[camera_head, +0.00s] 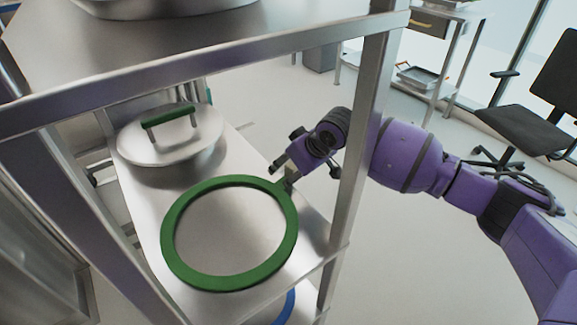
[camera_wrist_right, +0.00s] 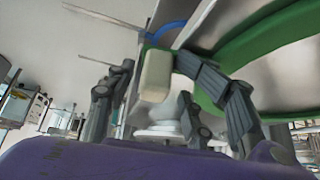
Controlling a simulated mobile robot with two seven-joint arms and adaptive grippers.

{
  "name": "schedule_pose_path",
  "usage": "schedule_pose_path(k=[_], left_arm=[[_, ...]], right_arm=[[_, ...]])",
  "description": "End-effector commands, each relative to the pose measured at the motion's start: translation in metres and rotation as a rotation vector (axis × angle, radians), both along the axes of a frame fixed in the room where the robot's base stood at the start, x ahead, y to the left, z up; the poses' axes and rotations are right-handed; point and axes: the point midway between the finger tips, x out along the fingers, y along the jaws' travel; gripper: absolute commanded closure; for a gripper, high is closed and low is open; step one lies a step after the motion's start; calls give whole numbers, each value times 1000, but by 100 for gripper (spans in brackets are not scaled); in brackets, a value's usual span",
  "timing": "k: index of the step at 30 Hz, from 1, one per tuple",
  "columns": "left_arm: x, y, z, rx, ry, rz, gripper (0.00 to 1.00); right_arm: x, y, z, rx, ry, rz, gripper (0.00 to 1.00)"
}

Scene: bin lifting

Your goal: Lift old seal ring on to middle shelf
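A flat green ring (camera_head: 176,225), taken to be the old seal ring, lies on or just above the steel middle shelf (camera_head: 243,160), towards its front right. It also shows in the right wrist view (camera_wrist_right: 270,45). My right gripper (camera_head: 279,175) is at the ring's upper right edge, close beside it; I cannot tell whether it touches. My left gripper is not in view.
A round steel lid (camera_head: 160,150) with a green handle (camera_head: 170,117) sits behind the ring on the shelf. A rack post (camera_head: 357,140) stands by my right arm. The upper shelf (camera_head: 150,45) is overhead. A blue ring (camera_head: 287,308) shows below. A black chair (camera_head: 525,115) stands at right.

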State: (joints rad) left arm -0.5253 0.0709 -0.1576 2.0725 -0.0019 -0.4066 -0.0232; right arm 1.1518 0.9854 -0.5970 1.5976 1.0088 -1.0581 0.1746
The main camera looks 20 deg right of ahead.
Motion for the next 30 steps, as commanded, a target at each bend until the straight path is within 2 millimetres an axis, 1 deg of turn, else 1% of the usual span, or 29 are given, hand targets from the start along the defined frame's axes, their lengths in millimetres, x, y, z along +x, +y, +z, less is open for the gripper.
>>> schedule_pose_path(k=[1, 14, 17, 20, 27, 30], left_arm=[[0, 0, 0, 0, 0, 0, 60], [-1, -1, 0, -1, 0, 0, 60], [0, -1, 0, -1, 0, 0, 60], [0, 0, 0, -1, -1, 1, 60], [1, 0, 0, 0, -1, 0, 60], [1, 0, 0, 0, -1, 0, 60]], right_arm=[[-5, -7, -11, -17, 19, -4, 57], [-5, -9, -6, -19, 15, -4, 57], [-9, -11, 3, -18, 13, -5, 57], [-16, -15, 20, -17, 9, -4, 57], [-41, -28, 65, -14, 7, -3, 57], [-49, -32, 79, -13, 6, -3, 57]])
